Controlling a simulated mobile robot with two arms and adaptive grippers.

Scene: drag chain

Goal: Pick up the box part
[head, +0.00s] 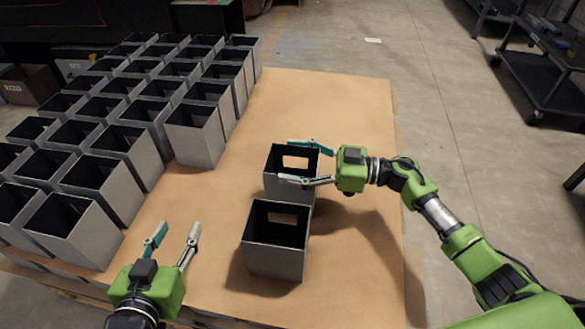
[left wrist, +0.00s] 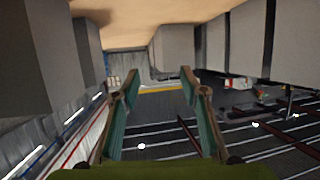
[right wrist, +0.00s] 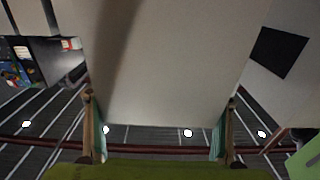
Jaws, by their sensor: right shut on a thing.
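Two grey open-topped box parts stand apart from the rest on the brown board. The farther box part (head: 292,187) is between the fingers of my right gripper (head: 308,161), one finger on its far side and one on its near side. In the right wrist view the same box part (right wrist: 170,70) fills the space between the fingers (right wrist: 158,128). The nearer box part (head: 273,258) stands just in front of it, with a window in its wall. My left gripper (head: 172,244) is open and empty, left of the nearer box; its spread fingers also show in the left wrist view (left wrist: 160,85).
Several rows of grey box parts (head: 196,138) fill the left side of the brown board (head: 335,110). The board is clear behind and right of the two separate boxes. A dark cart (head: 545,80) stands on the concrete floor at the far right.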

